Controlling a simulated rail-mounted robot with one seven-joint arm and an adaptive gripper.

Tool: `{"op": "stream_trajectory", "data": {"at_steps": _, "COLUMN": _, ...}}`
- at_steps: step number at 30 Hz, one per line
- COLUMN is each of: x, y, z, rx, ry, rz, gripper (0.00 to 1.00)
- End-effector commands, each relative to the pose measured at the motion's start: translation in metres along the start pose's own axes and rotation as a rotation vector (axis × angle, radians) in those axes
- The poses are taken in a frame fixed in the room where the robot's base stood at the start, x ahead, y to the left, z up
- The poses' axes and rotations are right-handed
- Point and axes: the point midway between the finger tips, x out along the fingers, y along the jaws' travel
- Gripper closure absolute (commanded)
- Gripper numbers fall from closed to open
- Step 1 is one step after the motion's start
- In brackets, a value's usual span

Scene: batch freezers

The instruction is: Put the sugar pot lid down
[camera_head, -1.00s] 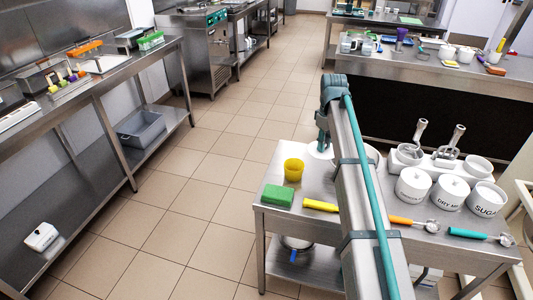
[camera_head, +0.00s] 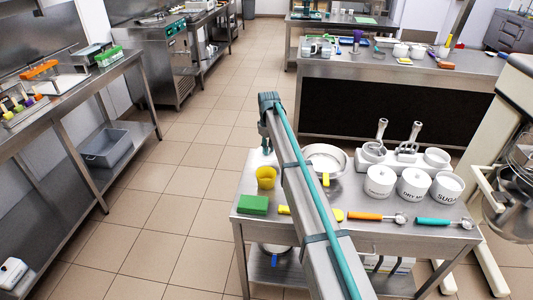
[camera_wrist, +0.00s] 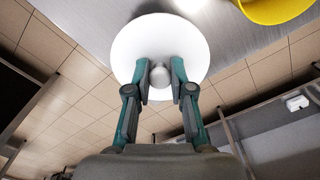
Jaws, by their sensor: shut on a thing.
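In the wrist view my gripper (camera_wrist: 160,74) is shut on the knob of the white round sugar pot lid (camera_wrist: 155,38). The lid overlaps the edge of the steel table in that view; its height above the table cannot be told. In the head view my gripper (camera_head: 266,146) is at the table's far left part, behind the yellow cup; the lid cannot be made out there. The white sugar pot (camera_head: 446,189), labelled SUGAR, stands without a lid at the right end of a row of pots.
Tiled floor lies left. A mixer (camera_head: 515,150) stands right.

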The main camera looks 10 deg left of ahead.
Motion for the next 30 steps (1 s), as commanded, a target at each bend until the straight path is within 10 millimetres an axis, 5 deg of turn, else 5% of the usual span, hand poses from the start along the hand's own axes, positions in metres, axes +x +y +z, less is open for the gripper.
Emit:
{"op": "stream_trajectory", "data": {"at_steps": 18, "x": 0.048, "y": 0.005, "z": -0.014, "rx": 0.000, "ry": 0.001, "rz": 0.000, "gripper": 0.93}}
{"op": "stream_trajectory", "data": {"at_steps": 29, "x": 0.052, "y": 0.005, "z": -0.014, "rx": 0.000, "ry": 0.000, "rz": 0.000, "gripper": 0.93}}
{"op": "stream_trajectory", "data": {"at_steps": 30, "x": 0.051, "y": 0.005, "z": -0.014, "rx": 0.000, "ry": 0.001, "rz": 0.000, "gripper": 0.71}}
